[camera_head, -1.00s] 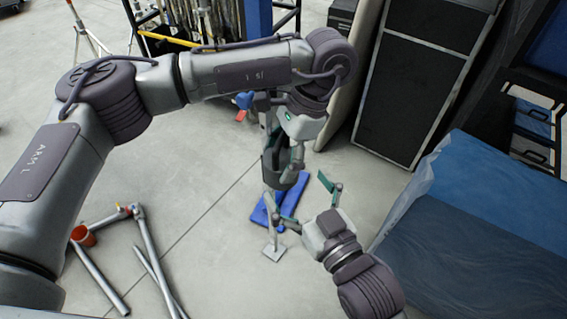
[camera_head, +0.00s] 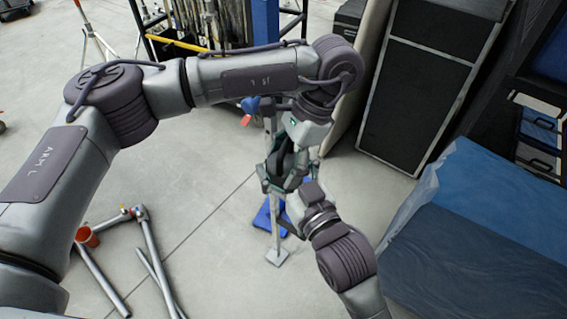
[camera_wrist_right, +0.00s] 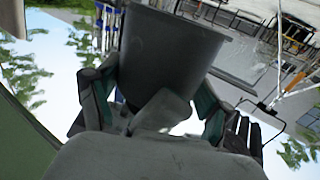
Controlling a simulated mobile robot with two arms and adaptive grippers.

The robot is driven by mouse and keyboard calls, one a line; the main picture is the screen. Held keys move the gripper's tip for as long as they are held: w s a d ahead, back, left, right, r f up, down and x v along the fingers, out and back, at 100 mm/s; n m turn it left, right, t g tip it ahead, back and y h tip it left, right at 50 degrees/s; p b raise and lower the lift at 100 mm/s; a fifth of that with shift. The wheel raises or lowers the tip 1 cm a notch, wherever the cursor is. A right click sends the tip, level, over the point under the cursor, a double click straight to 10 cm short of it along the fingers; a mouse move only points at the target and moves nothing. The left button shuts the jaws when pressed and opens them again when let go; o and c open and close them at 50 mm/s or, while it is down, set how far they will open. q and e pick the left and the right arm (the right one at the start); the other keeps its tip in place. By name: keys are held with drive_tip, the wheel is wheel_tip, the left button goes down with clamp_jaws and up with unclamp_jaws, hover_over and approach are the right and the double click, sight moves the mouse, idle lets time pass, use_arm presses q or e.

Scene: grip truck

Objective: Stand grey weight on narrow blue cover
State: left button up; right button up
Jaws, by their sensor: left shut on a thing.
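The grey weight (camera_head: 287,163) is a dark tapered cylinder, held in the air and partly hidden by both grippers. My left gripper (camera_head: 288,147) is shut on it from above. My right gripper (camera_head: 284,180) is open just below it, its fingers on either side. In the right wrist view the weight (camera_wrist_right: 172,50) fills the space ahead, between the spread green-padded fingers (camera_wrist_right: 152,100); contact cannot be told. A blue cover (camera_head: 263,218) lies on the floor below, mostly hidden by the right gripper and a post, so its width is hard to judge.
A thin post on a pale square foot (camera_head: 277,257) stands by the blue cover. A blue-covered block (camera_head: 480,225) is at the right, black cases (camera_head: 420,85) behind.

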use_arm(q)
drive_tip(key=shift+d+r, duration=0.15)
use_arm(e)
drive_tip(key=shift+s+a, duration=0.1)
drive_tip(key=shift+a, duration=0.05)
drive_tip(key=c, duration=1)
use_arm(q)
drive_tip(key=o, duration=1.4)
drive_tip(key=shift+c, duration=0.2)
use_arm(e)
drive_tip(key=shift+r, duration=0.35)
drive_tip(key=shift+c, duration=1.3)
use_arm(q)
drive_tip(key=o, duration=0.5)
drive_tip(key=shift+o, duration=0.2)
